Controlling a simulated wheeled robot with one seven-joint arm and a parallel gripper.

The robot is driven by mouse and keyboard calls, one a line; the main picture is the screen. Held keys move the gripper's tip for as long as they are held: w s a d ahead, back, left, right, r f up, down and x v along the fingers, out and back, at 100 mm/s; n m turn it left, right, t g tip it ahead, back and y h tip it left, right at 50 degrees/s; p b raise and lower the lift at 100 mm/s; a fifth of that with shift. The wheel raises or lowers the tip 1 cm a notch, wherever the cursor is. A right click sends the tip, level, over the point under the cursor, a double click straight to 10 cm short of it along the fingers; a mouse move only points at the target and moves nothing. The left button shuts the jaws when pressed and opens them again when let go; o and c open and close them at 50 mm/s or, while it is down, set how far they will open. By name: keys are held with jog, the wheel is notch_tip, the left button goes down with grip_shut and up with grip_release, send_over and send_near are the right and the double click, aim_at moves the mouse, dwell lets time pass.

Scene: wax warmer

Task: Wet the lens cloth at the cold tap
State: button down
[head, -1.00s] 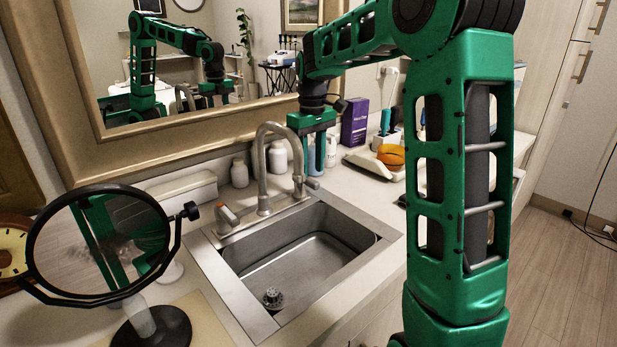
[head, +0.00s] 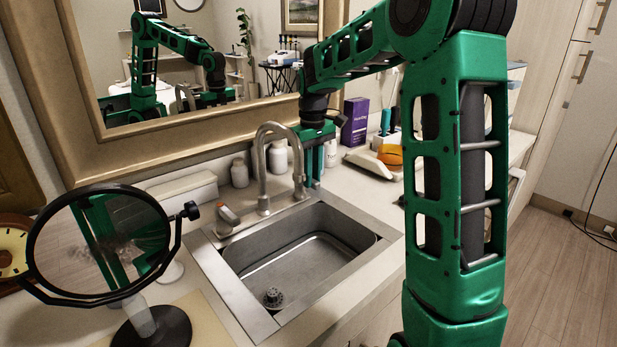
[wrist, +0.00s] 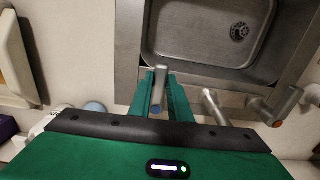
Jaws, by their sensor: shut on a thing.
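The sink (head: 215,275) has a curved metal spout (head: 263,165) at its back edge. The hot tap handle, with an orange-red end, (head: 228,214) stands left of the spout. The cold tap handle (wrist: 160,88) is a metal lever with a blue end, between my fingers in the wrist view. My gripper (head: 314,182) is shut on this handle, pointing down at the right of the spout; it also shows in the wrist view (wrist: 162,78). In the head view the fingers hide most of the handle. No running water shows. I cannot make out a lens cloth in either view.
A round magnifying mirror (head: 98,240) on a stand is at the left front.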

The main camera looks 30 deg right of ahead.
jog(key=shift+w+d+n, duration=0.15)
jog(key=shift+d+n, duration=0.25)
jog(key=shift+n, duration=0.35)
jog(key=shift+w+d+n, duration=0.1)
jog(key=shift+d+n, duration=0.25)
jog(key=shift+n, duration=0.4)
jog(key=c, duration=1.6)
grip_release()
jog(key=shift+c, duration=0.2)
notch_tip(320, 180, up, 11)
jog(key=shift+f, duration=0.15)
